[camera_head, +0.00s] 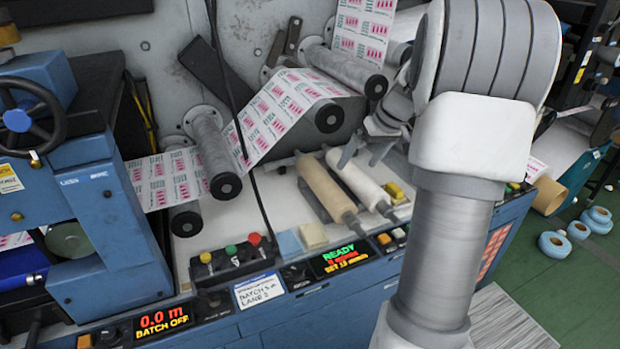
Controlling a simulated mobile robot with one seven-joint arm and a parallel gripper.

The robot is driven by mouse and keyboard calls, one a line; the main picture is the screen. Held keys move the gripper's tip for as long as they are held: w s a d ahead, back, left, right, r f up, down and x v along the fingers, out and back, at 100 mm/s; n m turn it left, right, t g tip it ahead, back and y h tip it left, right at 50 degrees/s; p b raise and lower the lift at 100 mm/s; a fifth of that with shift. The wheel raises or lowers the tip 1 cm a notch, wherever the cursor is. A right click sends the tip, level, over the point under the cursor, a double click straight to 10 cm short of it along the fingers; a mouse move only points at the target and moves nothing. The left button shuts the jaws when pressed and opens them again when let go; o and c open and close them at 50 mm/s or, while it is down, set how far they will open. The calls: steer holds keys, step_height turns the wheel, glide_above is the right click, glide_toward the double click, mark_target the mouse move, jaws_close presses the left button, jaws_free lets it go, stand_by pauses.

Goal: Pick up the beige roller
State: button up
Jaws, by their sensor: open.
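The beige roller (324,187) lies on the white deck of the machine (268,205), its dark shaft end pointing towards the front. A white roller (360,181) lies beside it on the right, roughly parallel. My gripper (362,158) is open above the far end of the white roller, to the right of the beige roller's far end. No thing shows between its fingers. My arm comes down from the right and hides part of the deck. I cannot tell how high the gripper is above the rollers.
Printed web (278,112) runs over dark-ended rollers behind and to the left. A sponge-like beige block (313,235), a blue pad (289,243) and a button box (230,262) sit at the front edge. A yellow block (394,190) lies at right. A black cable hangs at left.

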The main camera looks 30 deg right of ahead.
mark_target(338, 191)
steer(key=x, duration=1.2)
steer(key=shift+d+f+b, duration=0.1)
steer(key=shift+d+b, duration=0.15)
steer(key=shift+b, duration=0.15)
steer(key=shift+x, duration=2.75)
steer(key=shift+w+d, duration=0.1)
steer(key=shift+d, duration=0.1)
jaws_close()
steer(key=shift+w, duration=0.1)
